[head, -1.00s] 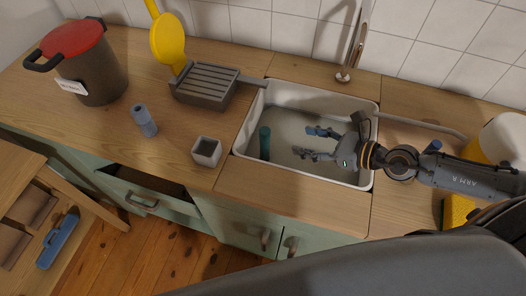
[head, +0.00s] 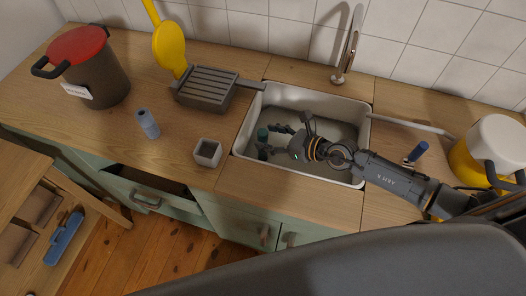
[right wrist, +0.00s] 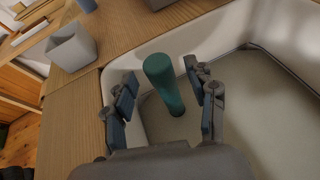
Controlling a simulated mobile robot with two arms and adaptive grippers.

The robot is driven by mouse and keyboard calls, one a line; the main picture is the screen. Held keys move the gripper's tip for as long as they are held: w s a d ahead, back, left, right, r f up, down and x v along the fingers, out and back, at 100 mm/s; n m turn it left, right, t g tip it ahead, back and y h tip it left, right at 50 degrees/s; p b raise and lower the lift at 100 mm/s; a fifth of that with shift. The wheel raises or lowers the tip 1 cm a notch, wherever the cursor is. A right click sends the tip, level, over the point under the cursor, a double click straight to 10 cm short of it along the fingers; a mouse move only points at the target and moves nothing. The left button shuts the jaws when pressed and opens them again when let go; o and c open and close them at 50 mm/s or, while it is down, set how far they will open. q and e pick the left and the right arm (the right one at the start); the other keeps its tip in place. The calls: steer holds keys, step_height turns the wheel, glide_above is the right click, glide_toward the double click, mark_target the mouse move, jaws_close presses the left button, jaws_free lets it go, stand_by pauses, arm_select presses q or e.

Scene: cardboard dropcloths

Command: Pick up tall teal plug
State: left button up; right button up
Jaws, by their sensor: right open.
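The tall teal plug (right wrist: 165,82) is a dark teal cylinder standing upright in the white sink basin (head: 361,140), close to its left wall. In the head view only the upper part of the plug (head: 262,134) shows; the rest is behind the gripper. My right gripper (head: 272,141) is open inside the basin at the plug. In the right wrist view its two fingers (right wrist: 165,98) are on either side of the plug, with a visible gap on each side. My left gripper is not in view.
A small grey square cup (head: 207,152) and a blue-grey cylinder (head: 147,124) stand on the counter left of the sink. A grey dish rack (head: 206,90) is behind them. A faucet (head: 345,60) rises behind the basin. A yellow and white container (head: 480,150) is at right.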

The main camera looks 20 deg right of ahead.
steer(key=shift+x, duration=1.2)
jaws_close()
